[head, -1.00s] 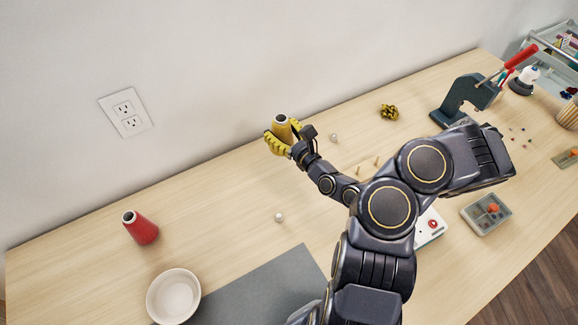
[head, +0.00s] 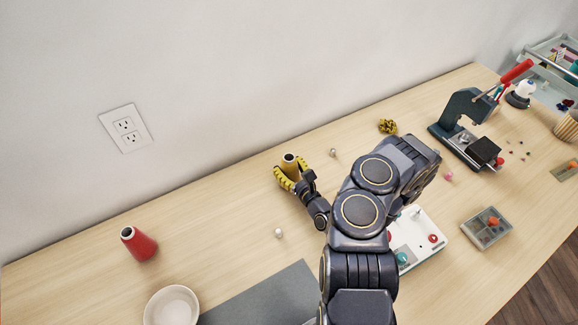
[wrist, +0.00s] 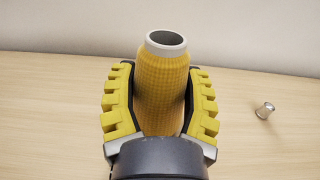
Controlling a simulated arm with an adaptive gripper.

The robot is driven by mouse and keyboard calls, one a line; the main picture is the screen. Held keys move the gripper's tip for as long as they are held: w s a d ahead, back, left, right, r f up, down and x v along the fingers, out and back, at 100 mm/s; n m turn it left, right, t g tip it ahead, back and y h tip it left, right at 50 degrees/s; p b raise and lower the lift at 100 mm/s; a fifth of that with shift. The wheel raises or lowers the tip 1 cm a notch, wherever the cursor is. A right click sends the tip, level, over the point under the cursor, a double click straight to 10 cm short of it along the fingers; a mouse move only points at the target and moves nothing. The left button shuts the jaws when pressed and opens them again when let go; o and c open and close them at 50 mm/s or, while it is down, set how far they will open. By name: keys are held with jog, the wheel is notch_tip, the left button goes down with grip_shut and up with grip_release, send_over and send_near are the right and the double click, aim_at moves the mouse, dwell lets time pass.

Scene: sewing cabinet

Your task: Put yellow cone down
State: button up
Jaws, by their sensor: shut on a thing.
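The yellow cone (head: 290,165) is a thread cone with a pale rim and a dark hollow top. It stands about upright between the yellow-padded fingers of my gripper (head: 290,176), near the back of the table by the wall. In the wrist view the cone (wrist: 163,85) fills the middle, with a finger pad of my gripper (wrist: 160,105) on each side, shut on it. The cone's base is hidden, so I cannot tell whether it touches the table.
A red cone (head: 139,244) stands at the left. A white bowl (head: 172,306) and grey mat (head: 265,298) lie in front. Small metal bobbins lie nearby, one right of the gripper (head: 333,152), one below (head: 279,233). A press (head: 462,120) stands right. The table between the red cone and gripper is clear.

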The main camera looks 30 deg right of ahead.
jog(key=shift+f, duration=0.1)
jog(key=o, duration=1.1)
